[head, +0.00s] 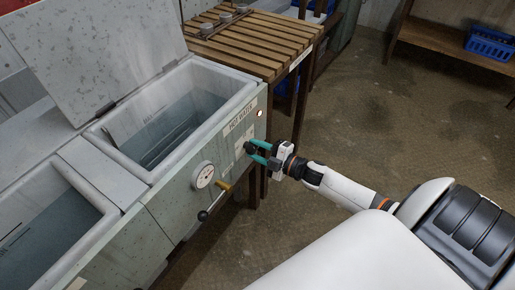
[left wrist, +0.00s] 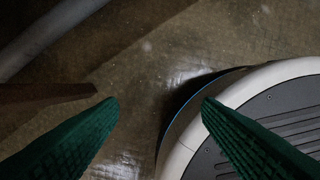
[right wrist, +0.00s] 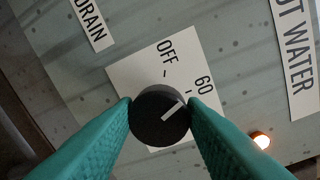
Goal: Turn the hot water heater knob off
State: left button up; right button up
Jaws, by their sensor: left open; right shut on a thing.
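The black heater knob (right wrist: 158,117) sits on a white dial plate (right wrist: 138,72) marked OFF and 60 in the right wrist view. Its white pointer line lies toward the 60 side, not at OFF. My right gripper (right wrist: 160,112) is shut on the knob, one teal finger on each side. In the head view the right gripper (head: 262,153) reaches the front panel of the hot water tank (head: 222,138), and the knob (head: 249,148) is partly hidden by its fingers. My left gripper (left wrist: 160,105) is open and empty above the floor in the left wrist view.
A lit indicator (right wrist: 261,140) is near the HOT WATER label (right wrist: 295,50). A dial gauge (head: 203,175), a yellow handle (head: 222,187) and a black-knobbed lever (head: 204,214) are on the tank front. A slatted wooden table (head: 262,40) stands behind. The floor (head: 375,120) at right is clear.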

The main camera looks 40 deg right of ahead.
jog(key=shift+a+f+n, duration=0.1)
jog(key=shift+n, duration=0.8)
jog(key=shift+n+b, duration=0.3)
jog(key=shift+n, duration=0.9)
pick_arm(q)
jog(key=shift+w+d+r+b, duration=0.15)
jog(key=shift+w+r, duration=0.25)
jog(key=shift+r, duration=0.35)
jog(key=shift+w+a+r+b, duration=0.1)
jog(key=shift+w+r+b, duration=0.1)
jog(key=shift+w+r, duration=0.4)
jog(key=shift+w+d+r+b, duration=0.15)
jog(key=shift+w+r, duration=0.1)
jog(key=shift+r, duration=0.65)
pick_arm(e)
jog(key=shift+n+h, duration=0.3)
jog(key=shift+n, duration=1.4)
jog(key=shift+f, duration=0.1)
jog(key=o, duration=1)
pick_arm(q)
jog(key=shift+s+a+f+p, duration=0.1)
jog(key=shift+s+f+p, duration=0.15)
jog(key=shift+f, duration=0.3)
jog(key=shift+s+a+f+p, duration=0.1)
jog(key=shift+s+f, duration=0.2)
jog(key=shift+f, duration=0.25)
pick_arm(e)
jog(key=shift+v, duration=6.05)
